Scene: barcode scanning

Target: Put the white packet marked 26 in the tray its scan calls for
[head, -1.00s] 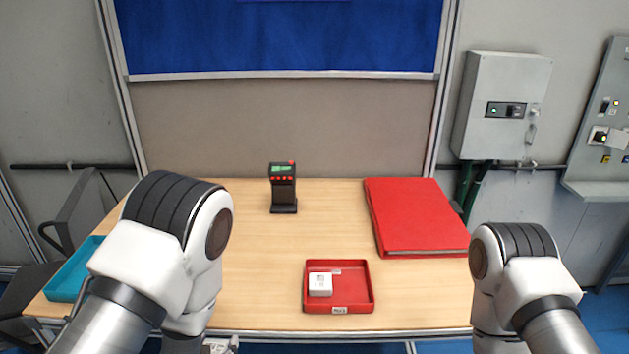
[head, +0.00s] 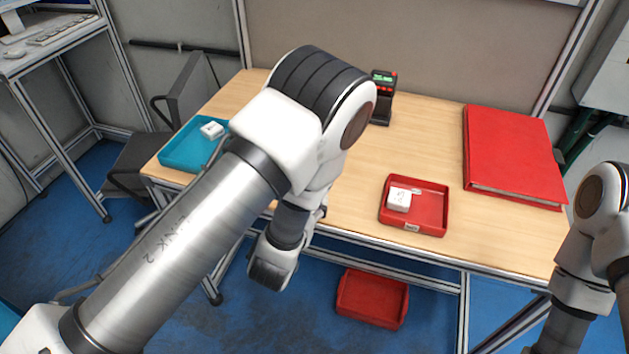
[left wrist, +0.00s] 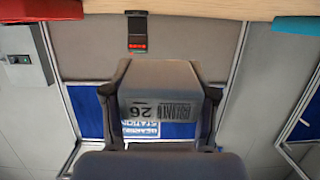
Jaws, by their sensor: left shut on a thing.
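The white packet marked 26 (left wrist: 165,80) is held between the fingers of my left gripper (left wrist: 160,98). In the left wrist view its barcode label faces the camera, upside down, and the packet looks grey in shade. A red tray (head: 440,232) on the table holds a white packet (head: 399,199). A teal tray (head: 176,163) at the table's left end holds another white packet (head: 212,130). The scanner (head: 382,113) stands at the back, partly behind my left arm; it also shows in the left wrist view (left wrist: 137,32). My right gripper is out of view.
A large flat red box or binder (head: 515,150) lies on the table's right. Another red tray (head: 372,298) is below the table's front edge. A dark chair (head: 185,100) stands left of the table. The table (head: 345,195) is clear around the red tray.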

